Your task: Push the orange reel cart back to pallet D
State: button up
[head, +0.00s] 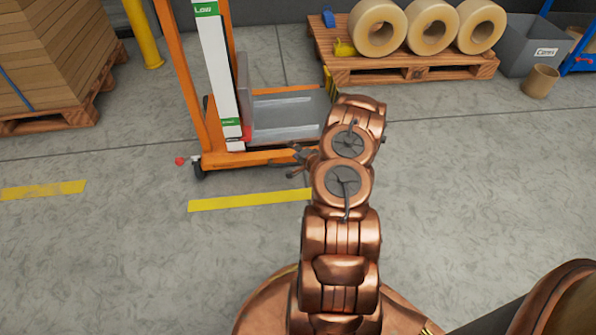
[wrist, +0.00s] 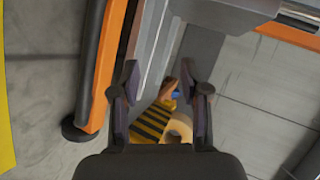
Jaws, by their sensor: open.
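The orange reel cart (head: 185,90) stands upright at the upper left of centre in the head view, with a white and green mast panel and a grey platform (head: 290,110) on its right side. In the wrist view its orange frame (wrist: 103,70) runs down the left. My gripper (head: 293,158) is low beside the cart's front base bar, and I cannot tell if it touches. The wrist view shows my gripper (wrist: 158,80) with its fingers apart and nothing held between them. A wooden pallet (head: 400,70) bearing three tan reels (head: 378,28) is behind, right of the cart; no letter on it is readable.
Yellow floor marks (head: 250,200) lie in front of the cart. A pallet of stacked boards (head: 50,122) and a yellow post (head: 143,33) stand left. A grey bin (head: 530,45) and a brown pot (head: 541,81) are right. The front floor is clear.

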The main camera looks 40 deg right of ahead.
aim_at(298, 164)
jog(key=s+f+m+t+h+b, duration=0.1)
jog(key=s+f+m+t+b, duration=0.2)
jog(key=s+f, duration=0.5)
jog(key=shift+g, duration=0.5)
jog(key=shift+f+b+x, duration=0.25)
jog(key=shift+b+x, duration=0.75)
jog(key=shift+x, duration=1.5)
jog(key=shift+f+b+x, duration=0.2)
jog(key=shift+b+x, duration=0.75)
jog(key=shift+x, duration=1.55)
jog(key=shift+s+d, duration=0.15)
grip_shut()
